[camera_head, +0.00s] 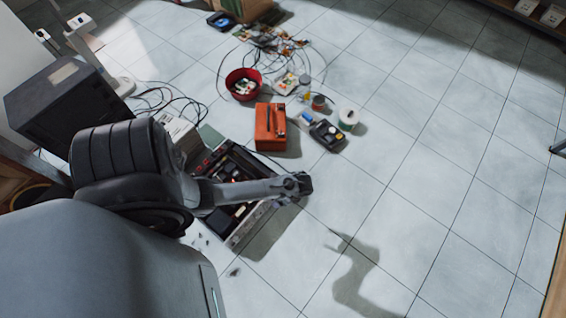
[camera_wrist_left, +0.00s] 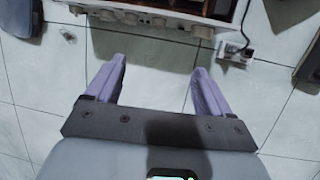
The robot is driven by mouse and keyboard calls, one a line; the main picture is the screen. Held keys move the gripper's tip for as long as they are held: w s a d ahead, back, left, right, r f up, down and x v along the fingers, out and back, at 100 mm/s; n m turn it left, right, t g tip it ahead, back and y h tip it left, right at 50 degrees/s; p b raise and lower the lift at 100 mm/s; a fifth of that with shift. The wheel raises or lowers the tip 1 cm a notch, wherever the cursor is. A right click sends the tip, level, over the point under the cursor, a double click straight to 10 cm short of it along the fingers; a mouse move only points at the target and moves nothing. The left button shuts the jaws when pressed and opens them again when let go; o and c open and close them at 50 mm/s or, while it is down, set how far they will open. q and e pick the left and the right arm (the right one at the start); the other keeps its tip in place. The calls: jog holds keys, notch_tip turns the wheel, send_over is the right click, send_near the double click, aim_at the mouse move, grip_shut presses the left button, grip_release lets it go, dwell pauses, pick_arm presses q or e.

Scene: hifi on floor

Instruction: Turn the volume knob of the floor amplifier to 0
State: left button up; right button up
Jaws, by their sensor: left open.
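The floor amplifier (camera_head: 252,222) lies on the tiles with its top open, its dark inside showing and a pale front panel. My left arm crosses over it and hides part of it. My left gripper (camera_head: 298,186) is above the amplifier's right end in the head view. In the left wrist view the gripper (camera_wrist_left: 160,66) is open and empty, its two purple fingers apart. The amplifier's front (camera_wrist_left: 145,12) runs along the top edge there, beyond the fingertips, with several round pale knobs (camera_wrist_left: 158,20). I cannot tell which is the volume knob, or its setting. My right gripper is not in view.
An orange box (camera_head: 270,127), a black device (camera_head: 327,134), a white-and-green roll (camera_head: 348,119) and a red bowl (camera_head: 243,84) stand behind the amplifier. A dark cabinet (camera_head: 55,100) is at left. Loose cables lie behind. The tiled floor at right is clear.

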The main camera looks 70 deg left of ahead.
pick_arm(q)
jog(key=w+a+f+b, duration=0.6)
jog(key=f+b, duration=0.2)
jog(key=f, duration=0.3)
jog(key=a+b+x, duration=0.1)
jog(key=b+x, duration=0.6)
jog(key=x, duration=0.3)
jog(key=shift+g+b, duration=0.3)
jog(key=shift+b, duration=0.1)
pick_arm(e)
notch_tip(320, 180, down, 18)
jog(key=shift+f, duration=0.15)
pick_arm(q)
jog(key=shift+s, duration=0.1)
jog(key=c, duration=1.1)
jog(key=shift+o, duration=0.2)
jog(key=shift+s+d+n+t+y+p, duration=0.15)
jog(key=shift+n+t+y+p, duration=0.15)
jog(key=shift+t+y+p, duration=0.85)
jog(key=shift+s+d+n+t+y+p, duration=0.1)
jog(key=shift+n+t+y+p, duration=0.2)
jog(key=shift+t+y+p, duration=0.85)
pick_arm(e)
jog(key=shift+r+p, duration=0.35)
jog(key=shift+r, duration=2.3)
pick_arm(q)
jog(key=shift+t+h, duration=0.4)
jog(key=shift+t, duration=0.1)
